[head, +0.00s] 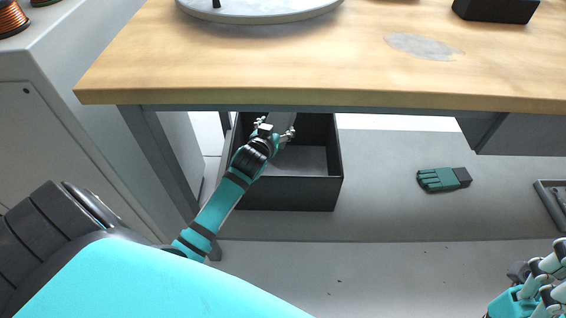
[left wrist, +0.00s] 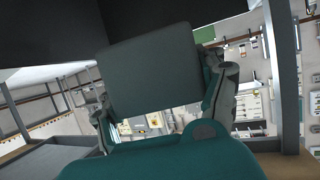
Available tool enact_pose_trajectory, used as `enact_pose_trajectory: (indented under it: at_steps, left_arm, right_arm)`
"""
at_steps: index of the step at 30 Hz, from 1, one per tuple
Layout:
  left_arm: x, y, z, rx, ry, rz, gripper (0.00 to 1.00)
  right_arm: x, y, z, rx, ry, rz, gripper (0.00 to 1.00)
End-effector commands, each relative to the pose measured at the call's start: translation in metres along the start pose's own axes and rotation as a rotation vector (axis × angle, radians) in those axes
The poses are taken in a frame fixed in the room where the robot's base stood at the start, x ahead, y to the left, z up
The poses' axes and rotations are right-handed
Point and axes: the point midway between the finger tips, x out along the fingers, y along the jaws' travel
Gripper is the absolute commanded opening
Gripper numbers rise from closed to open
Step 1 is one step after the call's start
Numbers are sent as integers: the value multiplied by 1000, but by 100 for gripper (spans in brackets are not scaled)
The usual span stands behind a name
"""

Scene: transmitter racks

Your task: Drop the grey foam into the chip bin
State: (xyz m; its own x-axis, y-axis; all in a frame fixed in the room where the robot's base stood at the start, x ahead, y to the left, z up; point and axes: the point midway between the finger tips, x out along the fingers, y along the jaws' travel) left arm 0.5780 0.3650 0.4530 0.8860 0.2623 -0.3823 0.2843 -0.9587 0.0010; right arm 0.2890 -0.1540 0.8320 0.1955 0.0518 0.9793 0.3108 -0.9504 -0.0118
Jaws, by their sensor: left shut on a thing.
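The grey foam (head: 283,121) is a pale block held between the fingers of my left gripper (head: 274,131). In the left wrist view the foam (left wrist: 152,70) fills the middle as a flat dark grey-green block, with a finger on each side. The chip bin (head: 285,193) is a black open-topped box on the grey lower surface under the table. My left gripper and the foam are over the bin's opening, towards its back left. The part of the bin's inside that shows looks empty.
The wooden tabletop (head: 320,75) with its front edge overhangs the bin closely. A table leg (head: 165,165) and a grey cabinet (head: 65,140) stand to the left. A teal glove (head: 443,179) lies to the right, with a dark tray (head: 552,200) beyond it.

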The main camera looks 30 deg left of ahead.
Motion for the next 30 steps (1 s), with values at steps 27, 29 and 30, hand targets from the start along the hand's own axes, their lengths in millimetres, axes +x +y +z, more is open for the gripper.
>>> enact_pose_trajectory:
  at_steps: [27,29,30]
  left_arm:
    - [-55,0,1,-1,-1,1,100]
    - [-68,0,1,-1,0,1,100]
    - [-77,0,1,-1,-1,1,100]
  right_arm:
    - [0,0,0,0,-2,0,40]
    - [0,0,0,0,-2,0,40]
    - [0,0,0,0,-2,0,40]
